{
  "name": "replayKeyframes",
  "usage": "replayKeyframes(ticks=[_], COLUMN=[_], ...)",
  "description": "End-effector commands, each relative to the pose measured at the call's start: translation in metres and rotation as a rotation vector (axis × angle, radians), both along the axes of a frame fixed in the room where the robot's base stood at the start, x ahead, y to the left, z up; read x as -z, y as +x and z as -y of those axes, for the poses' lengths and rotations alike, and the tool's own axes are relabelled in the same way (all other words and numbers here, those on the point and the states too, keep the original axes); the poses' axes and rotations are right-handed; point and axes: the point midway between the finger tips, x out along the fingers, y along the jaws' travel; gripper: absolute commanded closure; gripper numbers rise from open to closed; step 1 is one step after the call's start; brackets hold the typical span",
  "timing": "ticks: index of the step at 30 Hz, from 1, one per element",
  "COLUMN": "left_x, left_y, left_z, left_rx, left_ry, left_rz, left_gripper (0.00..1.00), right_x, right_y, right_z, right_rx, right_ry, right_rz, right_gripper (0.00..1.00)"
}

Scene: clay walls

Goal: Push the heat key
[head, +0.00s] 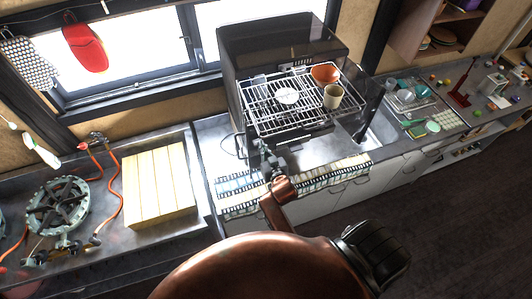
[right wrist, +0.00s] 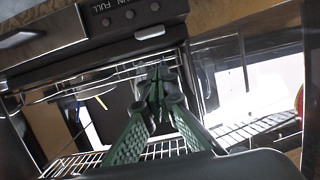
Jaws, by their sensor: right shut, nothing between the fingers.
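A dark box-shaped countertop dishwasher (head: 270,45) stands open under the window, with its wire rack pulled out. In the right wrist view its dark front panel (right wrist: 80,27) crosses the top left. Small round keys (right wrist: 130,14) sit in a row there beside partly cut-off lettering that ends in "FULL"; I cannot tell which one is the heat key. My right gripper (head: 264,150) is at the dishwasher's front left, by the rack. Its green fingers (right wrist: 158,75) are shut and empty, below the panel and apart from the keys. My left gripper is not in view.
The wire rack (head: 262,112) holds an orange bowl (head: 325,73), a beige cup (head: 333,97) and a white dish (head: 287,95). A wooden board (head: 160,186) lies left beside a gas burner (head: 62,203). A patterned towel (head: 335,174) lies along the counter front.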

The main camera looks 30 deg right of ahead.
Motion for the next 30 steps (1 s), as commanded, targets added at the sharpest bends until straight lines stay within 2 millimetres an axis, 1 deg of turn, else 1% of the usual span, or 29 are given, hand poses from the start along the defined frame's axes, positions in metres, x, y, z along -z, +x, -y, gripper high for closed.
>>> replayKeyframes(ticks=[1, 3, 6, 9, 17, 28, 30], left_x=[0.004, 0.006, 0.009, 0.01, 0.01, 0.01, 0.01], left_y=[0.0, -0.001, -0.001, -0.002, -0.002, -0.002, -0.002], left_z=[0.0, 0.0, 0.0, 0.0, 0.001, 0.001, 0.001], left_rx=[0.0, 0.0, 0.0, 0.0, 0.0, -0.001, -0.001], left_ry=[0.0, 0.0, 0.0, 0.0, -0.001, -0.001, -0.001], left_rz=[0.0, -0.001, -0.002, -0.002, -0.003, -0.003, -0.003], left_gripper=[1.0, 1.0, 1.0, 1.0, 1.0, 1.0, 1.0], right_x=[0.0, -0.004, -0.008, -0.011, -0.014, -0.014, -0.012], right_y=[-0.011, -0.022, -0.034, -0.041, -0.045, -0.045, -0.047], right_z=[-0.002, -0.005, -0.008, -0.01, -0.011, -0.011, -0.009], right_rx=[0.0, 0.001, 0.0, 0.0, 0.0, 0.0, 0.002], right_ry=[0.0, -0.002, -0.001, -0.001, -0.002, -0.002, -0.002], right_rz=[0.0, 0.002, 0.002, 0.002, 0.004, 0.004, -0.007], right_gripper=[1.0, 1.0, 1.0, 1.0, 1.0, 1.0, 1.0])
